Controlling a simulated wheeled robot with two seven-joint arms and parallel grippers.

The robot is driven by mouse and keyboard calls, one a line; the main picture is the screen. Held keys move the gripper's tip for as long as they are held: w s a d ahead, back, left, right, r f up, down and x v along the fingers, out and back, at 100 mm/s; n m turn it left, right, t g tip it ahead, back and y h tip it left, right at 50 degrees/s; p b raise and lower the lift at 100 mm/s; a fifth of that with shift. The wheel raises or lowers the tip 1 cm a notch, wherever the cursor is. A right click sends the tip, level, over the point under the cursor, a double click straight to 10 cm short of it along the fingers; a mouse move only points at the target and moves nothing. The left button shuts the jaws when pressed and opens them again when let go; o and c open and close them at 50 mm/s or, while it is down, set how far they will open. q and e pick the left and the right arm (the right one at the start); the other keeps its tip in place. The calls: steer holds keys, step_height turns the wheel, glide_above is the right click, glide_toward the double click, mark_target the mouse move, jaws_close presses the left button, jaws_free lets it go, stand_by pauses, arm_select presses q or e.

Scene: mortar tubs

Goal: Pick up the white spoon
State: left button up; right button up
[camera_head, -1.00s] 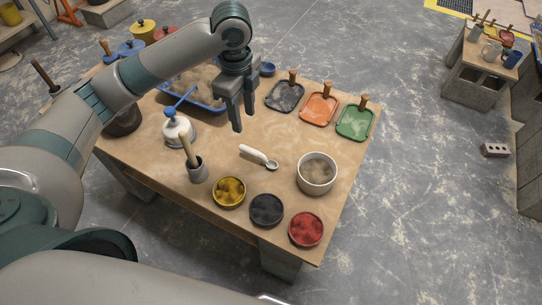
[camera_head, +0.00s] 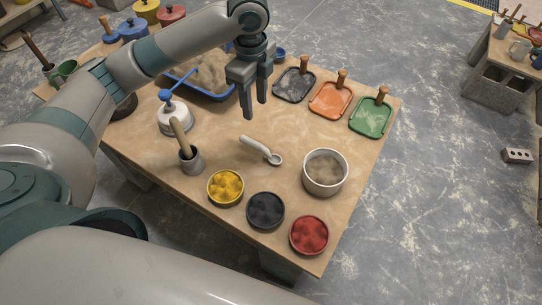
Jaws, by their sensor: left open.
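The white spoon (camera_head: 254,145) lies on the wooden table, its handle toward the upper left and its small round bowl toward the lower right. My left gripper (camera_head: 254,108) comes in from the left and hangs above the table, fingers pointing down. It is open and empty, and in the picture its fingertips are just above the spoon's handle, apart from it. My right gripper is not in view.
A white bowl of sandy powder (camera_head: 325,173) stands right of the spoon. Yellow (camera_head: 225,187), black (camera_head: 265,210) and red (camera_head: 309,234) powder dishes line the front. A grey cup with a pestle (camera_head: 191,160) stands left. Green (camera_head: 371,118) and orange (camera_head: 331,100) trays lie behind.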

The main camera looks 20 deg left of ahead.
arm_select(q)
steer(key=shift+s+r, duration=0.1)
steer(key=shift+s, duration=0.05)
steer(key=p, duration=0.3)
glide_above(257, 142)
step_height(257, 142, down, 11)
steer(key=shift+f, duration=0.65)
steer(key=shift+f, duration=0.1)
